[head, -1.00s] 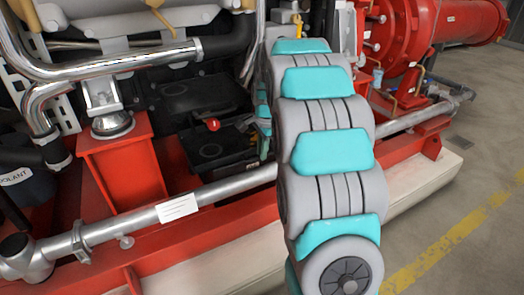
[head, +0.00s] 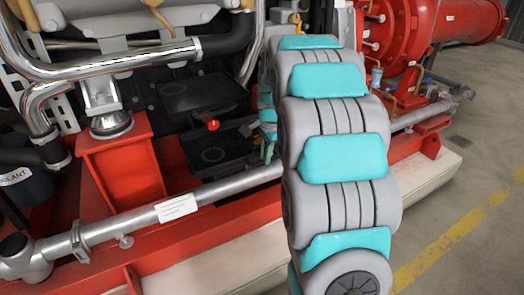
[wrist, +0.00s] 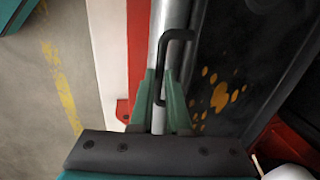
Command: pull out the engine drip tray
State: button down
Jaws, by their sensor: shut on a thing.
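The engine drip tray is a dark, flat tray (wrist: 240,65) with orange-yellow spots, right of centre in the wrist view. A black bent handle (wrist: 177,35) stands at its left side. My gripper (wrist: 160,85) has its green fingers on either side of the handle and is shut on it. In the head view my gripper (head: 268,148) is small and partly hidden behind my arm, beside the dark parts under the engine. I cannot clearly make out the tray in the head view.
A silver pipe (head: 240,184) runs along the red base frame (head: 195,225), close to my gripper. A red pedestal (head: 122,165) stands at left, and black boxes (head: 195,95) lie behind. Open floor (head: 480,225) with a yellow line lies at right.

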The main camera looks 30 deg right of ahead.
jog(key=s, duration=1.6)
jog(key=shift+s+d, duration=0.2)
jog(key=shift+d, duration=0.05)
jog(key=c, duration=0.9)
grip_release()
jog(key=shift+r, duration=0.15)
jog(key=r, duration=0.3)
jog(key=s+r, duration=0.1)
jog(key=r, duration=0.3)
jog(key=shift+s+r+p, duration=0.2)
jog(key=shift+p, duration=0.2)
